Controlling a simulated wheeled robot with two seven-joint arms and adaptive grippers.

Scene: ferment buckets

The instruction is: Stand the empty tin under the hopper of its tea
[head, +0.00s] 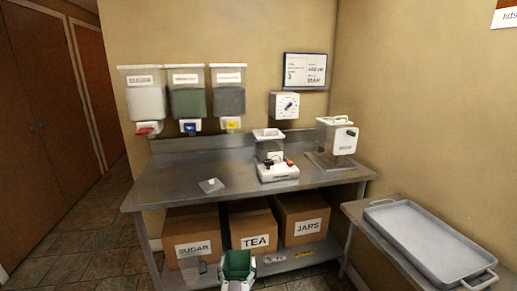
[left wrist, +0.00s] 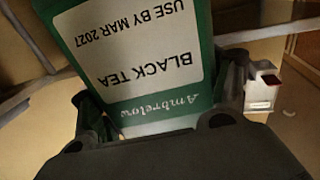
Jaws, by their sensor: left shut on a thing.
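My left gripper (head: 237,283) is shut on a green tin (head: 238,263), low in front of the bench. In the left wrist view the tin (left wrist: 130,62) sits between the fingers, its white label upside down and reading "Ambrelow BLACK TEA, USE BY MAR 2027"; its inside is hidden. Three wall hoppers hang above the bench's left part: one with white contents and a red outlet (head: 145,100), one with green contents and a blue outlet (head: 187,100), one with dark contents and a yellow outlet (head: 228,98). Their labels are too small to read. My right gripper is not in view.
The steel bench (head: 165,185) is mostly clear below the hoppers, with a small flat item (head: 211,185) on it. A white appliance (head: 277,171) and a white container (head: 338,137) stand farther right. Boxes marked SUGAR, TEA (head: 254,225) and JARS sit underneath. A tray (head: 425,240) lies at right.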

